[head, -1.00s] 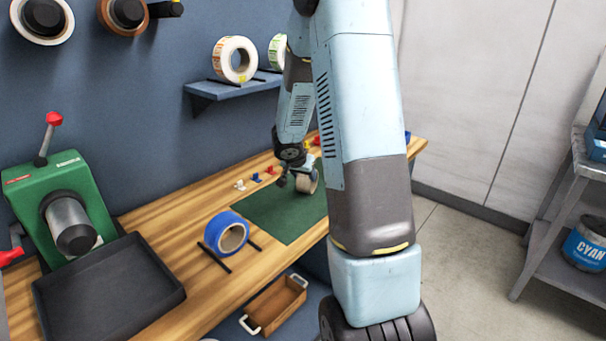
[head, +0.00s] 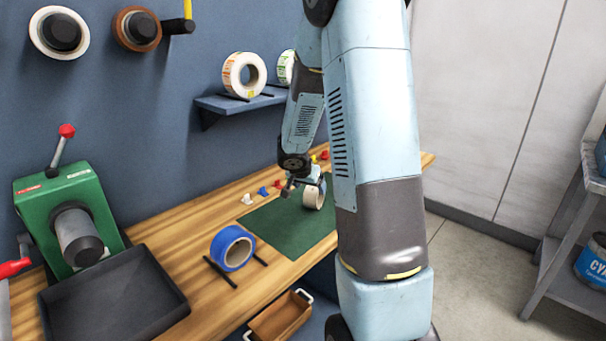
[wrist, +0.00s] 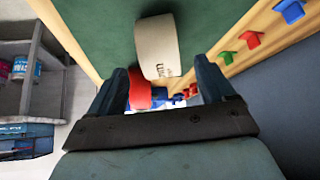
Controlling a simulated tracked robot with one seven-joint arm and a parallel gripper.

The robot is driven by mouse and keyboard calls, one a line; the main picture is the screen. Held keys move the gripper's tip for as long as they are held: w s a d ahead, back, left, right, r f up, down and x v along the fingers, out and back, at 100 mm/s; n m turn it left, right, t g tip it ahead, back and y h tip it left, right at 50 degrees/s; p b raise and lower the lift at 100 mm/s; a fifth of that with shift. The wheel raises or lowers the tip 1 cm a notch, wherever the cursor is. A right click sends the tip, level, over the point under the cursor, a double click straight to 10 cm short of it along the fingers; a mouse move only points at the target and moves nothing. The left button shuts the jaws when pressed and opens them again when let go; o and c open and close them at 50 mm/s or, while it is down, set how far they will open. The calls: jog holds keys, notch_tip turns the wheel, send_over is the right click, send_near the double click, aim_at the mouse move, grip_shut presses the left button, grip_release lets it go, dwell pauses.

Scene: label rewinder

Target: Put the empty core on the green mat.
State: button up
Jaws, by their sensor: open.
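The empty core (head: 314,193), a pale cardboard ring with dark print, stands on its edge on the green mat (head: 285,233). In the wrist view the core (wrist: 158,45) shows its printed outer side against the green mat (wrist: 105,35). My gripper (head: 301,184) is low over the mat, close beside the core. In the wrist view my gripper (wrist: 165,82) has its fingers spread, and the core lies beyond their tips, not held between them. The core's far side is hidden.
A blue roll (head: 233,248) sits on dark rails left of the mat. Small coloured pieces (head: 263,191) line the bench behind it. A green machine (head: 68,220) and a black tray (head: 115,300) stand at left. White rolls (head: 244,75) sit on the shelf.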

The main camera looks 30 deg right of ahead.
jog(key=s+a+r+n, duration=0.1)
jog(key=s+a+r, duration=0.2)
jog(key=s+r, duration=0.3)
jog(key=s+a+r+n+y, duration=0.1)
jog(key=s+a+r, duration=0.2)
jog(key=s+r, duration=0.25)
jog(key=s+a+r+n, duration=0.2)
jog(key=s+a+r, duration=0.25)
jog(key=r, duration=0.25)
jog(key=s+a+r+n+y, duration=0.2)
jog(key=s+a+n, duration=0.1)
jog(key=s, duration=0.4)
jog(key=s+a+r+n+t+y, duration=0.1)
jog(key=s+a+n+y, duration=0.1)
jog(key=s, duration=0.6)
jog(key=shift+a+r+n+y, duration=0.3)
jog(key=shift+a+r+n, duration=0.15)
jog(key=shift+a, duration=0.65)
